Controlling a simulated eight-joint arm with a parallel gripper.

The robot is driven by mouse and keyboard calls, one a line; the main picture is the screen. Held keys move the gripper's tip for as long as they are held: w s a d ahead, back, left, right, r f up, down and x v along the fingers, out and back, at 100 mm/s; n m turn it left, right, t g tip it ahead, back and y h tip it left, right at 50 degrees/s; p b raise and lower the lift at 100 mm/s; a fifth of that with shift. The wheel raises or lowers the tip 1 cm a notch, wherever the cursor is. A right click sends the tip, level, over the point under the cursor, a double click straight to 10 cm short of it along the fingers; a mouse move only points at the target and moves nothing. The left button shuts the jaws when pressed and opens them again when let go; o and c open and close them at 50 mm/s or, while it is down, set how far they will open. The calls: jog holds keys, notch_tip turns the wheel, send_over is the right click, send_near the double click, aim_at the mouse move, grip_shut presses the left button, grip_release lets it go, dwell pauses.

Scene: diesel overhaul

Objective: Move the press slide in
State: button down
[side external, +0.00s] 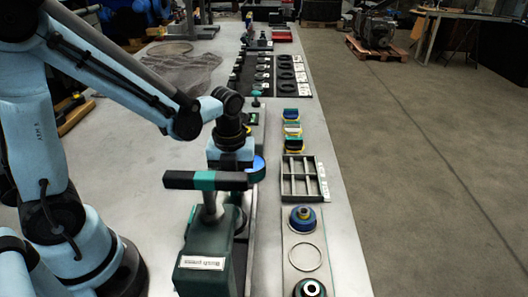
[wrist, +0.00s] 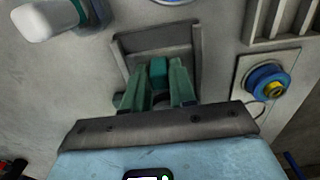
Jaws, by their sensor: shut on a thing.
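The green bench press (side external: 207,255) stands at the near end of the bench, with a black lever bar with a teal middle (side external: 204,180) across its top. In the wrist view, a grey slide (wrist: 158,42) with raised edges lies ahead, with a teal grip (wrist: 158,72) at its near side. My gripper (wrist: 157,88) has its green fingers on either side of this grip and is shut on it. In the side view, the press and its lever hide my fingertips and most of the slide.
To the right stand a grey divided tray (side external: 301,178), a blue round part (side external: 302,218), a thin ring (side external: 305,256) and a dark round part (side external: 310,288). The blue part also shows in the wrist view (wrist: 266,80). Bare bench lies left of the press.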

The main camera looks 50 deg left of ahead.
jog(key=shift+s+d, duration=0.95)
jog(key=shift+s+d, duration=1.5)
jog(key=shift+s+d, duration=1.35)
jog(key=shift+d, duration=0.05)
jog(key=c, duration=1)
grip_release()
jog(key=shift+c, duration=0.2)
jog(key=shift+r, duration=2.75)
jog(key=shift+r, duration=0.15)
